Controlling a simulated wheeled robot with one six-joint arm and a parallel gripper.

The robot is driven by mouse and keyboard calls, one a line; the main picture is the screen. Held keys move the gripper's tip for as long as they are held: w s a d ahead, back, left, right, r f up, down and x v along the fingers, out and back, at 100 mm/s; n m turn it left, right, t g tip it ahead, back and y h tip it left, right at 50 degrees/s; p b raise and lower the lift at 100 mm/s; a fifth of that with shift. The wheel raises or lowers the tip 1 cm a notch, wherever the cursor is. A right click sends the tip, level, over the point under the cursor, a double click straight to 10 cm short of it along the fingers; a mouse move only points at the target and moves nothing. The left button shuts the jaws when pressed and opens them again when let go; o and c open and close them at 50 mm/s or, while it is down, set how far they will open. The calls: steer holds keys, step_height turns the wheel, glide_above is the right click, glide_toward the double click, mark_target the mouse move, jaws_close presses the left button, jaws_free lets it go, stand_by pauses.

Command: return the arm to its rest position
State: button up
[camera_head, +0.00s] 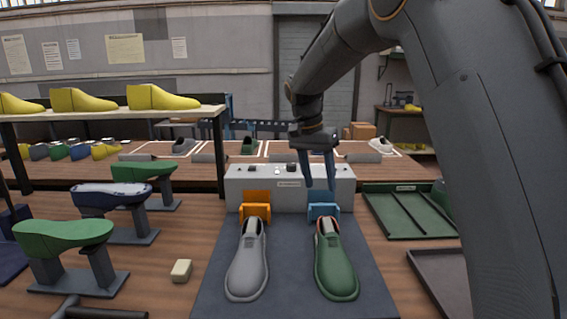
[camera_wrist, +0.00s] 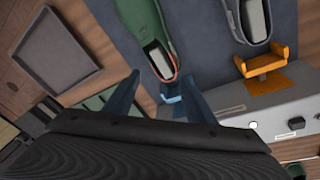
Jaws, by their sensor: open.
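My gripper (camera_head: 320,172) hangs from my dark grey arm above the back of the dark mat, in front of the grey control box. Its two blue-grey fingers are apart with nothing between them. In the wrist view my gripper (camera_wrist: 160,90) also shows its fingers spread and empty. The green shoe (camera_head: 336,262) lies on the mat below and nearer than the fingers, its heel at the blue bracket (camera_head: 323,211). The green shoe also shows in the wrist view (camera_wrist: 145,25). The gripper appears apart from both.
A grey shoe (camera_head: 247,262) lies by the orange bracket (camera_head: 256,205). The control box (camera_head: 290,184) stands behind the mat (camera_head: 290,290). A green tray (camera_head: 405,226) and an empty grey tray (camera_wrist: 65,50) are at right. Stands with lasts (camera_head: 65,236) and a cream block (camera_head: 181,270) are left.

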steer(key=s+d+f+n+b, duration=0.1)
steer(key=s+d+f, duration=0.1)
steer(key=s+f, duration=0.1)
steer(key=s+d+f+n+y+b, duration=0.1)
steer(key=s+d+f, duration=0.1)
steer(key=s, duration=0.4)
steer(key=s+d+f+n, duration=0.1)
steer(key=s+d+f, duration=0.1)
steer(key=s+f, duration=0.2)
steer(key=shift+s+f+n+b, duration=0.3)
steer(key=shift+f+n+b, duration=0.1)
steer(key=shift+f, duration=0.2)
steer(key=s+d+f+n+b, duration=0.1)
steer(key=s+f, duration=0.2)
steer(key=s, duration=0.3)
steer(key=s+d+f+n+y, duration=0.1)
steer(key=s+f, duration=0.2)
steer(key=s, duration=0.2)
steer(key=s+d+f+n+b, duration=0.1)
steer(key=s+f, duration=0.2)
steer(key=s, duration=0.3)
steer(key=shift+s+d+f+n+b, duration=0.2)
steer(key=shift+s+f+n+b, duration=0.1)
